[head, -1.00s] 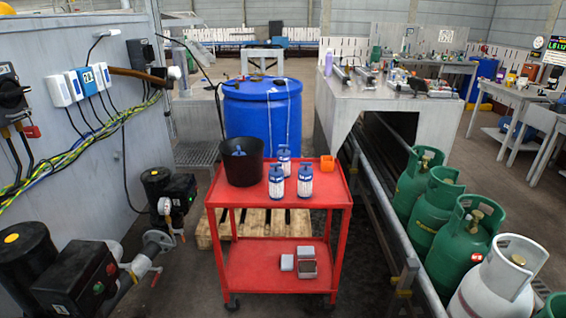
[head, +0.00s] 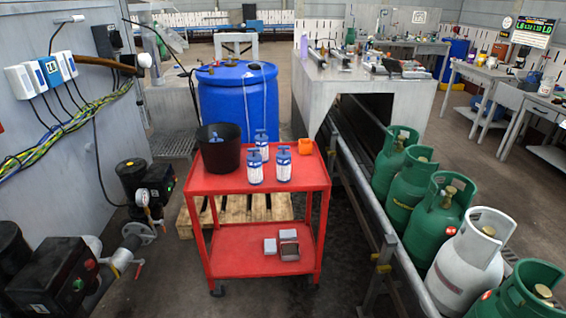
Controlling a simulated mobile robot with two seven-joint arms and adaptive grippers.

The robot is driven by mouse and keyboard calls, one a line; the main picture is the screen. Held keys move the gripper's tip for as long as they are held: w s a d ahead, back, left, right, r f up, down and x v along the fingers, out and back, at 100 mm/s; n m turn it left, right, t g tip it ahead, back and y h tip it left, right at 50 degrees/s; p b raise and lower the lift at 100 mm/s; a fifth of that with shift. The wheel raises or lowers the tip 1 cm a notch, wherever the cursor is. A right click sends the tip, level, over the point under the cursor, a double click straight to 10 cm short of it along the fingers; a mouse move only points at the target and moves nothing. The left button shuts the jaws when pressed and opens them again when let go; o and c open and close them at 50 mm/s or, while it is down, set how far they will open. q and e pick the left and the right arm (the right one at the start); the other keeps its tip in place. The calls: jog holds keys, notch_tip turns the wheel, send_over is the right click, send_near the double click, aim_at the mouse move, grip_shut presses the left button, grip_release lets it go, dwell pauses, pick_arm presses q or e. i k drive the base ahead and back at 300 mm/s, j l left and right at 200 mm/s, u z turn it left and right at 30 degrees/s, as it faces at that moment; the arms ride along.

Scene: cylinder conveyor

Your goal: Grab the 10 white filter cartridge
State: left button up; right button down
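Three white filter cartridges with blue caps and blue bases stand upright on the top shelf of a red cart (head: 225,183). One cartridge (head: 255,166) is at the front left, one (head: 284,165) at the front right, and one (head: 262,144) behind them. A black bucket (head: 220,148) stands left of them on the cart; something blue shows at its opening, but its contents are mostly hidden. Neither of my grippers is in view.
A small orange container (head: 305,146) sits at the cart's back right. Grey boxes (head: 289,249) lie on the lower shelf. A blue drum (head: 238,106) stands behind. Conveyor rails and gas cylinders (head: 442,217) line the right; a panel with valves and motors (head: 150,185) is left.

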aim_at(284, 157)
jog(key=i+j+z, duration=0.1)
jog(key=z, duration=0.8)
jog(key=i+j+z, duration=0.3)
jog(key=j+z, duration=0.15)
jog(key=i+j+z, duration=0.2)
jog(key=j, duration=0.2)
jog(key=k, duration=0.05)
